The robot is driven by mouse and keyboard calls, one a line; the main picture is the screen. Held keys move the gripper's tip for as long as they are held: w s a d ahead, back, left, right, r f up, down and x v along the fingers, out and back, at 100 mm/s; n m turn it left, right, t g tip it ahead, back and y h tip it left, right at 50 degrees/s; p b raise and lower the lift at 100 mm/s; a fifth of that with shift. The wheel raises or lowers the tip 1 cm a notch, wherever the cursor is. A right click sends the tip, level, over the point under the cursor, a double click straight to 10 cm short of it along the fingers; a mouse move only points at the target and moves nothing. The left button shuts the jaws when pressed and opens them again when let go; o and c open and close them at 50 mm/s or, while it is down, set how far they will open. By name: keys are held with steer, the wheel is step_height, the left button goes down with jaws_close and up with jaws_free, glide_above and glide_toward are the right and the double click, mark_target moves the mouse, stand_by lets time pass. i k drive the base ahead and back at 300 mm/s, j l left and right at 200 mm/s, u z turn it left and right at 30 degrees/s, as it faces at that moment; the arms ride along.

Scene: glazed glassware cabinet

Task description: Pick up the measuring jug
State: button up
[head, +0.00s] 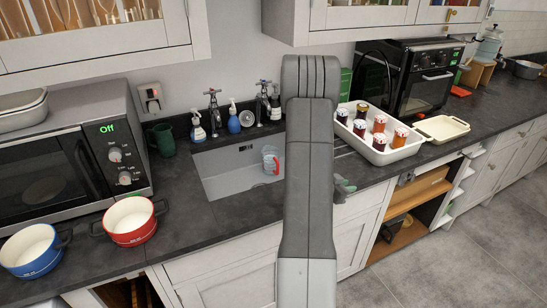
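I cannot pick out a measuring jug for certain. A small pale object with red and bluish marks (270,160) is in the sink, at its right side beside my arm. It is too small to tell whether it is the jug. My arm rises through the middle of the head view and hides the right part of the sink and the counter behind it. My gripper does not show clearly. A small grey-green shape (344,188) sticks out to the right of my arm at the counter's front edge, and I cannot tell what it is.
The sink (225,183) has soap bottles (198,127) and taps behind it. A microwave (60,155), red pot (131,221) and blue pot (34,250) stand left. A white tray (372,150) of jars, a cream dish (441,129) and an oven (424,80) stand right. Wall cabinets hang above.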

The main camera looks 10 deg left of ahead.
mark_target(272, 164)
steer(key=i+j+u, duration=0.25)
steer(key=i+l+u, duration=0.15)
steer(key=u, duration=0.15)
steer(key=i+l+u, duration=0.3)
steer(key=j, duration=0.1)
